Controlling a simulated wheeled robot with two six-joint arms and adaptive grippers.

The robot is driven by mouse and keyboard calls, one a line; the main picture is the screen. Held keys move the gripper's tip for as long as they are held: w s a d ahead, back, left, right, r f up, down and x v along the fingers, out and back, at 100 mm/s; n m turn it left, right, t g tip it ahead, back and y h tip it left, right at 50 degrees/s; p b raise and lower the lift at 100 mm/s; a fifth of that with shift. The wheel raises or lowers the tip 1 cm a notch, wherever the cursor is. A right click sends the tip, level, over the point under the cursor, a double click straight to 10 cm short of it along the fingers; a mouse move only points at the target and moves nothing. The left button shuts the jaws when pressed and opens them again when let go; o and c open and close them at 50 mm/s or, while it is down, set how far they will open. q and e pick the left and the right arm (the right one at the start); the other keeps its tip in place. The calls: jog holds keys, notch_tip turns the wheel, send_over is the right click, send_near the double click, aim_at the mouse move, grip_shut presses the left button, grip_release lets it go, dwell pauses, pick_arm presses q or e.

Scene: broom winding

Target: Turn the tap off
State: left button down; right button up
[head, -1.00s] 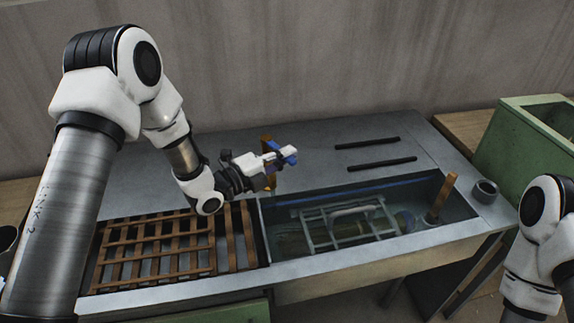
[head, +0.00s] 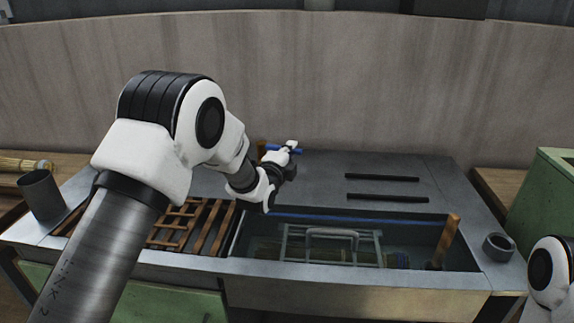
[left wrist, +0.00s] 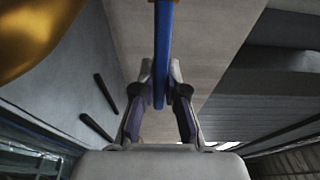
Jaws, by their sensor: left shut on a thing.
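The tap has a brass body (head: 262,150) and a blue lever handle (head: 272,148), at the back of the metal bench behind the sink. In the head view my left gripper (head: 292,146) is at the handle and partly covers it. In the left wrist view the blue handle (left wrist: 162,40) runs between the two fingers of my left gripper (left wrist: 161,75), which are shut on it. The brass body (left wrist: 35,35) fills the upper left corner there. The spout and any water flow are hidden. My right gripper is out of view; only part of that arm shows.
A sink basin (head: 400,221) holds a wire rack (head: 332,246) and a wooden-handled tool (head: 446,240). Slatted wood (head: 205,228) lies to its left. Two black bars (head: 387,198) lie on the bench. A grey cup (head: 497,247) and a green bin (head: 545,200) stand at right.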

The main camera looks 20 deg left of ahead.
pick_arm(q)
jog(key=shift+w+a+n+y, duration=0.1)
jog(key=shift+w+n+y, duration=0.35)
jog(key=shift+y, duration=0.35)
jog(key=shift+w+d+n+y, duration=0.1)
jog(key=shift+w+n+y, duration=0.1)
jog(key=shift+n+y, duration=0.5)
jog(key=shift+w+a+n+y, duration=0.1)
jog(key=shift+w+n+y, duration=0.25)
jog(key=shift+y, duration=0.55)
jog(key=c, duration=1.2)
grip_release()
jog(key=shift+w+a, duration=0.1)
jog(key=v, duration=0.7)
jog(key=shift+s, duration=0.3)
